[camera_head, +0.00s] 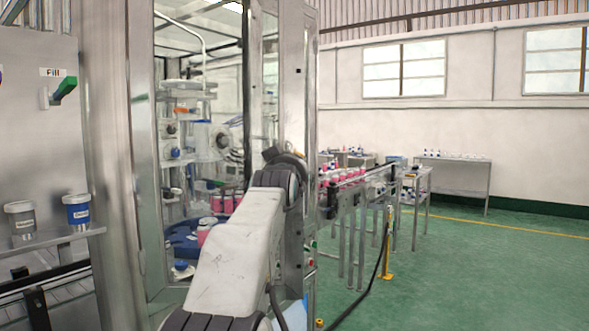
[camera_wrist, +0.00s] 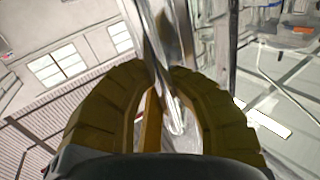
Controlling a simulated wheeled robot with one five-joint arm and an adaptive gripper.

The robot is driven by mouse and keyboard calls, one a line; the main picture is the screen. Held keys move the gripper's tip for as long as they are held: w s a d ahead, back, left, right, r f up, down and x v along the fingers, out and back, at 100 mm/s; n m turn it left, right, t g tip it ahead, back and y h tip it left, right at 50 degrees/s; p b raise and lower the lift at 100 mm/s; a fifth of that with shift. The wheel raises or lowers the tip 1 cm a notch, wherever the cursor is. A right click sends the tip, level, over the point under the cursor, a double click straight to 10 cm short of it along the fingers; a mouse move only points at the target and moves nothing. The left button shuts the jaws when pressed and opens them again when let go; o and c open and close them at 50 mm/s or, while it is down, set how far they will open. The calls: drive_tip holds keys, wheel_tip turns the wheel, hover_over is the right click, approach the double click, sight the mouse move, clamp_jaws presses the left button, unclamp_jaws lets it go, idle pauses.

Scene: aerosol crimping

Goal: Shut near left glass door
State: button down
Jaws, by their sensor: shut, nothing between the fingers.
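The near left glass door (camera_head: 270,75) of the machine shows narrowly in the head view, as metal-framed glass seen at a steep angle; it looks open, but how far is unclear. My arm reaches up in front of its lower part, so the fingers are hidden there. In the wrist view my gripper (camera_wrist: 158,74) has its two brown ribbed fingers curved together at the tips, with nothing gripped. A shiny metal upright with a bar (camera_wrist: 172,105) lies just beyond the fingers; whether they touch it I cannot tell.
Inside the machine is a blue turntable (camera_head: 185,243) with pink cans. A conveyor (camera_head: 362,180) with pink cans runs out to the right. A shelf (camera_head: 50,243) with two cups stands at left. Green floor (camera_head: 470,275) is clear at right.

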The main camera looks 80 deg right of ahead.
drive_tip(key=c, duration=2)
unclamp_jaws()
drive_tip(key=shift+w, duration=0.15)
drive_tip(key=o, duration=0.9)
drive_tip(key=shift+w, duration=0.1)
drive_tip(key=shift+a, duration=0.15)
drive_tip(key=a, duration=0.4)
drive_tip(key=s+a, duration=0.1)
drive_tip(key=a, duration=0.6)
drive_tip(key=shift+s+a, duration=0.25)
drive_tip(key=shift+a, duration=0.1)
drive_tip(key=shift+o, duration=0.3)
